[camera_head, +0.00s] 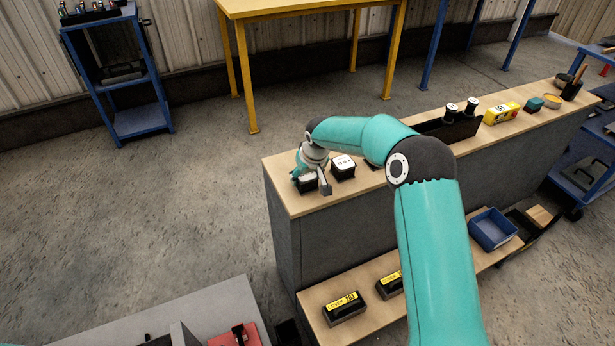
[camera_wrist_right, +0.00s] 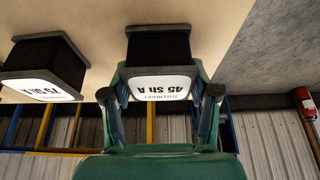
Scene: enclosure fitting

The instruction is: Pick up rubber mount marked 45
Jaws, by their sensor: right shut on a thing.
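The rubber mount marked 45 (camera_wrist_right: 158,45) is a black block with a white plate reading "45 Sh A" in the right wrist view. My right gripper (camera_wrist_right: 160,95) is shut on it, with one finger on each side of the white plate. In the head view the right gripper (camera_head: 313,180) is at the near left end of the wooden bench top, where it partly hides the mount (camera_head: 306,186). I cannot tell whether the mount touches the bench top. A similar mount marked 75 (camera_wrist_right: 45,65) stands beside it, apart from the gripper. My left gripper is not in view.
The mount marked 75 (camera_head: 343,173) is close on the right. Farther along the bench top (camera_head: 285,167) are a black holder (camera_head: 452,131), a yellow box (camera_head: 502,113) and small containers. A lower shelf holds black yellow-labelled blocks (camera_head: 345,309) and a blue bin (camera_head: 493,229).

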